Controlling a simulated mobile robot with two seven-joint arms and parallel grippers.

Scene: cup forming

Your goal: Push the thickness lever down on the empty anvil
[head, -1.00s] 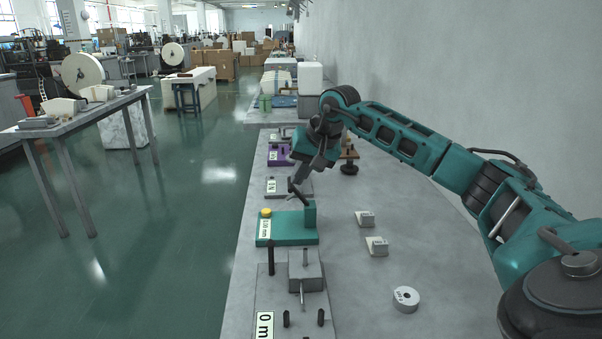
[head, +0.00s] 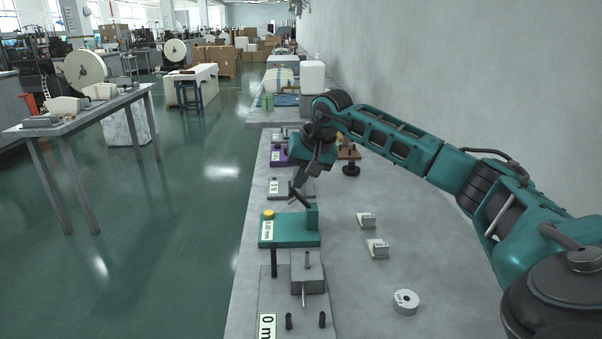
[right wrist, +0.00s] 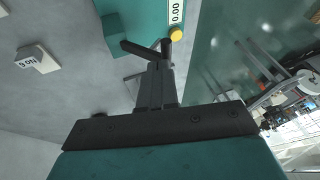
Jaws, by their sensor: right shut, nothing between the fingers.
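The teal thickness gauge (head: 285,232) stands on the grey bench, with a yellow button-like anvil (head: 268,213) and a white readout showing 0.00 mm. Nothing lies on the anvil. Its dark lever (head: 301,198) slants up from the upright block toward the left. In the right wrist view the lever (right wrist: 138,48) lies just beyond my fingertips. My right gripper (head: 298,187) is shut and empty, pointing down close to the raised end of the lever. It also shows in the right wrist view (right wrist: 163,72). I cannot tell whether it touches the lever. My left gripper is not in view.
A grey fixture with a block (head: 307,275) stands in front of the gauge. Two small grey wedge blocks (head: 367,221) and a round weight (head: 405,301) lie to the right. A purple device (head: 279,155) stands behind. A wall bounds the right side.

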